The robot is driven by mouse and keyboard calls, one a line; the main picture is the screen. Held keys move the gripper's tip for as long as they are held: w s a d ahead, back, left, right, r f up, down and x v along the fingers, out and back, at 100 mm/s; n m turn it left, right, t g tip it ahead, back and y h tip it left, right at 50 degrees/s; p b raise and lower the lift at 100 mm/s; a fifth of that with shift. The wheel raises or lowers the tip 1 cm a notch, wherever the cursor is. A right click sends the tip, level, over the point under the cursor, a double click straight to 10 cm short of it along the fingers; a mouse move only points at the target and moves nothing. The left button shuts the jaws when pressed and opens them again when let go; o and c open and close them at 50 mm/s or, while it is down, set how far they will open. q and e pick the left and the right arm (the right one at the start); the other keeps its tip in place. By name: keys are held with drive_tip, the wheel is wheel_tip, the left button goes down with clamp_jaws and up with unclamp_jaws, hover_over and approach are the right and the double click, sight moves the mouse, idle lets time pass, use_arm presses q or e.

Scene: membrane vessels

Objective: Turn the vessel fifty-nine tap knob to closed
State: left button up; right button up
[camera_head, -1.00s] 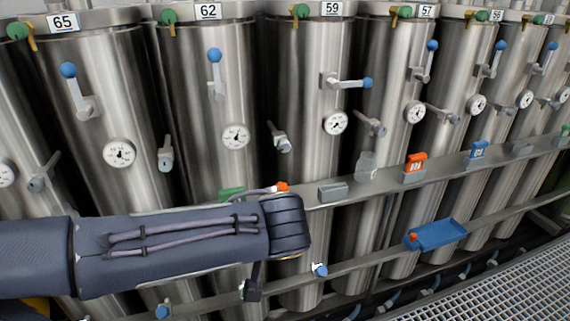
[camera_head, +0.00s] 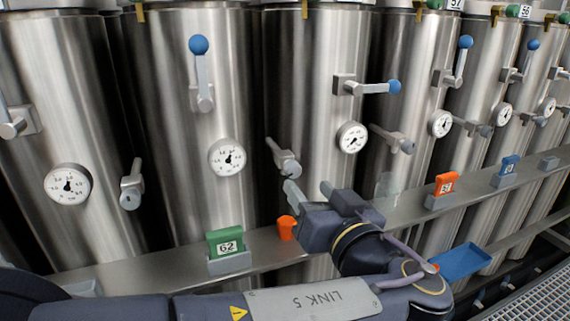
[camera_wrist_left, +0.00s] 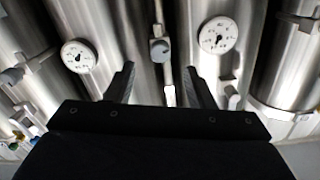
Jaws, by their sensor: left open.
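The vessel (camera_head: 322,60) that carried the 59 label in the earlier head view stands near the middle; its label is now out of frame. Its grey tap knob (camera_head: 285,157) sits low on its left side, with its handle slanting up and left. My left gripper (camera_head: 310,190) is open and empty just below the tap, its fingers pointing up toward the vessels. In the left wrist view a grey tap (camera_wrist_left: 160,48) shows beyond and between the two open fingers (camera_wrist_left: 157,80), apart from them. My right gripper is not in view.
Vessel fifty-nine also has a blue-balled lever (camera_head: 368,87), set horizontal, and a round gauge (camera_head: 351,137). A ledge (camera_head: 150,268) runs below, holding a green 62 block (camera_head: 226,241), an orange cup (camera_head: 287,228) and an orange block (camera_head: 445,184). A blue tray (camera_head: 462,262) lies lower right.

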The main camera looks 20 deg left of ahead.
sight(295, 172)
use_arm(q)
drive_tip(key=x, duration=0.7)
drive_tip(key=shift+w+a, duration=0.15)
drive_tip(key=shift+w, duration=0.05)
drive_tip(key=shift+c, duration=0.4)
drive_tip(key=c, duration=0.9)
